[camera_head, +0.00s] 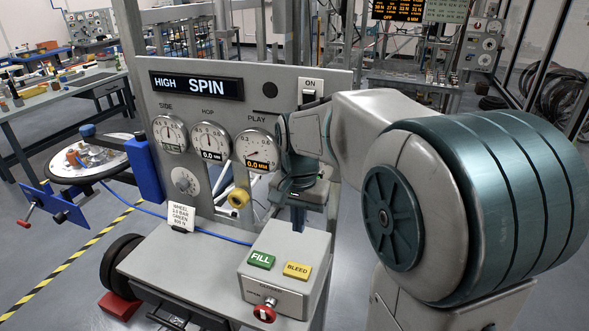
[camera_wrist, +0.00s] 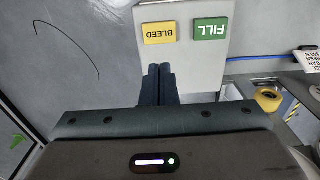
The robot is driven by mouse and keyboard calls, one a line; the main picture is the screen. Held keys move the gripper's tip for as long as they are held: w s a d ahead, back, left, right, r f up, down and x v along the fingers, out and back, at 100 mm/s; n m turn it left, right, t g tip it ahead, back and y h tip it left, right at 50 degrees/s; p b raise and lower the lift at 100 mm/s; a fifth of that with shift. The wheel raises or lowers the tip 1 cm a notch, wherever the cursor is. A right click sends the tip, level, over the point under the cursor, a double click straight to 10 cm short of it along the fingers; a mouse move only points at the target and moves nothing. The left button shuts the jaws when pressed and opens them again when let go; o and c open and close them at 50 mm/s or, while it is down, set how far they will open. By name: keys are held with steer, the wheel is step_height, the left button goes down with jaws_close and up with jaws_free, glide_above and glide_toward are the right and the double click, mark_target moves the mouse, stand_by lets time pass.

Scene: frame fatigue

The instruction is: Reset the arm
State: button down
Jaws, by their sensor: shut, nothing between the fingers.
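My arm reaches in from the right in the head view. My gripper (camera_head: 298,217) points down above the back part of the grey control box (camera_head: 287,259). Its fingers are together and empty. In the wrist view my gripper (camera_wrist: 158,68) shows as two dark fingers side by side, near the edge of the control box (camera_wrist: 185,75). The box bears a green FILL button (camera_head: 261,260) and a yellow BLEED button (camera_head: 297,270). The fingertips appear apart from both buttons. A red knob (camera_head: 265,312) sits on the box front.
Behind my gripper stands a grey panel (camera_head: 320,80) with round gauges (camera_head: 209,142), a SPIN display (camera_head: 207,86) and an ON switch (camera_head: 310,96). A yellow ring (camera_head: 238,198) and a small white card (camera_head: 181,216) are left of the box. A truing wheel (camera_head: 88,160) stands further left.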

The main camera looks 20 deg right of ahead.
steer(key=s+n+t, duration=0.3)
steer(key=s+n, duration=0.4)
steer(key=s, duration=0.7)
steer(key=shift+s+a+t, duration=0.3)
steer(key=shift+s+a, duration=0.05)
steer(key=shift+s, duration=0.05)
steer(key=r+m+g+b, duration=0.1)
steer(key=m+g+b, duration=0.3)
steer(key=m+b, duration=0.25)
glide_above(298, 270)
steer(key=shift+w+r+m+p, duration=0.1)
steer(key=shift+r+m+p, duration=0.15)
steer(key=shift+p, duration=0.15)
steer(key=shift+f, duration=0.1)
step_height(298, 270, down, 14)
steer(key=shift+r+p, duration=0.1)
steer(key=shift+p, duration=0.4)
